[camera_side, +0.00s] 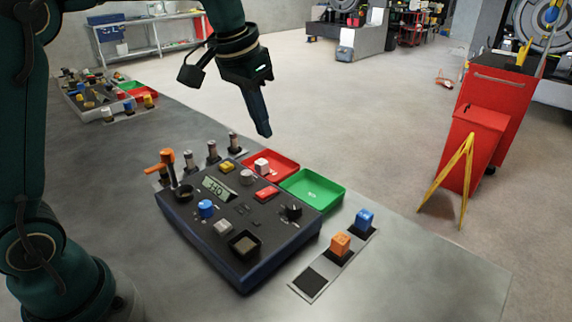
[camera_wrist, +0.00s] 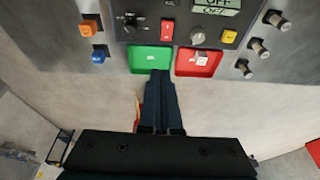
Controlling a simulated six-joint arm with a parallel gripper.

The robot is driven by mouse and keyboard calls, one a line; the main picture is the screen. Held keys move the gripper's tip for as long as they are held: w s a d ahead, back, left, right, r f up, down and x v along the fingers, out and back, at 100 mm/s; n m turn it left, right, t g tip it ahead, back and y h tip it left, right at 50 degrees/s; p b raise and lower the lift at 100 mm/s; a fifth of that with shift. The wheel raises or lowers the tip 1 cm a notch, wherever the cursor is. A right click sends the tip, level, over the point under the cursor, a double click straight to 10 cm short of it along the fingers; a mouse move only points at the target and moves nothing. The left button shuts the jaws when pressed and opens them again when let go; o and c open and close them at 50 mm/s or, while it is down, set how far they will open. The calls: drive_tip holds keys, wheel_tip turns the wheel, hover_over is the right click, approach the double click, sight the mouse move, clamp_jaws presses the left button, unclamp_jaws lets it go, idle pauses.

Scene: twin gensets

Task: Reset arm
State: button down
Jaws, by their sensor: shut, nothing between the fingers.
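My gripper (camera_side: 264,132) hangs above and behind the control console (camera_side: 240,245), shut and empty, clear of everything. In the wrist view its closed fingers (camera_wrist: 160,75) point toward the green tray (camera_wrist: 150,59). The console carries a display (camera_side: 218,189), a blue knob (camera_side: 206,208), a red rocker (camera_side: 266,194), a yellow button (camera_side: 227,167) and a black knob (camera_side: 291,211).
A strip right of the console holds an orange block (camera_side: 340,243), a blue block (camera_side: 364,220) and an empty dark slot (camera_side: 311,280). An orange-handled lever (camera_side: 166,163) and several metal posts (camera_side: 212,150) rise at the left. A second console (camera_side: 100,95) stands farther back.

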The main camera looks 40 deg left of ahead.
drive_tip(key=s+d+r+t, duration=0.2)
drive_tip(key=s+r, duration=0.1)
drive_tip(key=s, duration=0.8)
drive_tip(key=s+f, duration=0.6)
drive_tip(key=s, duration=0.1)
drive_tip(key=shift+s+d+f, duration=0.25)
drive_tip(key=shift+s+f, duration=0.1)
drive_tip(key=shift+f, duration=0.05)
